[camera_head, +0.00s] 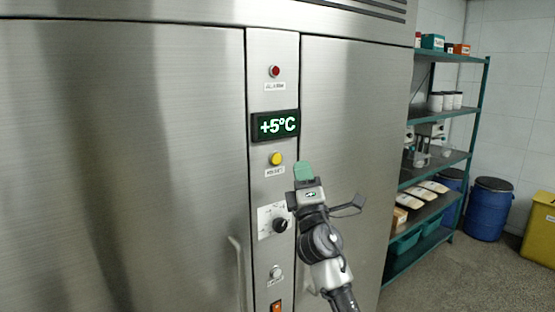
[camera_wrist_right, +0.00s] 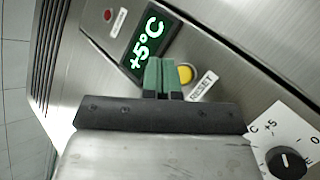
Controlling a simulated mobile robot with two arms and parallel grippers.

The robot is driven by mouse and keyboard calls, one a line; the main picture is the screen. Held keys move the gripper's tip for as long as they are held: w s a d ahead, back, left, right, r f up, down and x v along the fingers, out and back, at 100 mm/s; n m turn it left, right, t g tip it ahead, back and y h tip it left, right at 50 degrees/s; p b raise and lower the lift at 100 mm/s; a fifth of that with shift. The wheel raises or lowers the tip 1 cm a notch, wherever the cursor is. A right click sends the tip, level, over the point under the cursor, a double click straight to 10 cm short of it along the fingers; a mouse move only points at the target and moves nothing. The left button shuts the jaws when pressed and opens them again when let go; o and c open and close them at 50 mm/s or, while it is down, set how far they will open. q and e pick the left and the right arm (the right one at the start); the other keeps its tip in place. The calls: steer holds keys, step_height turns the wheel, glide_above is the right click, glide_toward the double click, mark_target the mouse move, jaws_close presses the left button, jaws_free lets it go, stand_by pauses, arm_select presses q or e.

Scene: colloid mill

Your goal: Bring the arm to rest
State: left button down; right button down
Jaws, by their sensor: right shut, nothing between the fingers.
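My right gripper (camera_head: 304,171) is raised in front of the control strip of a large steel cabinet, just right of and below the yellow button (camera_head: 276,158). Its green fingers are shut with nothing between them. In the right wrist view, the shut fingers (camera_wrist_right: 163,76) show beside the yellow button (camera_wrist_right: 185,74) and below the display (camera_wrist_right: 151,45). I cannot tell the gap between fingertips and panel. My left gripper is in neither view.
The steel cabinet (camera_head: 130,150) fills the left and middle. Its strip has a red lamp (camera_head: 274,71), a +5°C display (camera_head: 276,126), a black knob (camera_head: 280,225) and an orange switch (camera_head: 276,306). Green shelves (camera_head: 440,165), blue barrels (camera_head: 489,208) and a yellow bin (camera_head: 541,232) stand right.

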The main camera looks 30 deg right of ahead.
stand_by(0.5)
steer(key=s+a+f+m+g, duration=0.2)
steer(key=s+f+m+g, duration=0.15)
steer(key=f, duration=0.55)
steer(key=s+a+f+m+g+y, duration=0.1)
steer(key=s+f+m+g, duration=0.25)
steer(key=f, duration=0.45)
steer(key=s+a+f+m+g, duration=0.2)
steer(key=s+f+m+g, duration=0.15)
steer(key=f, duration=0.55)
steer(key=s+a+f+m+g+y, duration=0.2)
steer(key=s+a+f+g+y, duration=0.35)
steer(key=s, duration=0.65)
steer(key=s+a+f+m+g+y, duration=0.2)
steer(key=s+a+f+g, duration=0.4)
steer(key=s+f, duration=0.4)
step_height(320, 180, down, 27)
steer(key=s+a+b, duration=0.1)
steer(key=s+b, duration=0.1)
steer(key=b, duration=0.1)
steer(key=s+d+f+g+b, duration=0.1)
steer(key=s+d+f+b, duration=0.1)
steer(key=s+f, duration=1.4)
step_height(320, 180, down, 3)
steer(key=shift+s+d+f+g, duration=0.15)
steer(key=shift+s+d+g, duration=0.15)
steer(key=shift+d+g, duration=0.1)
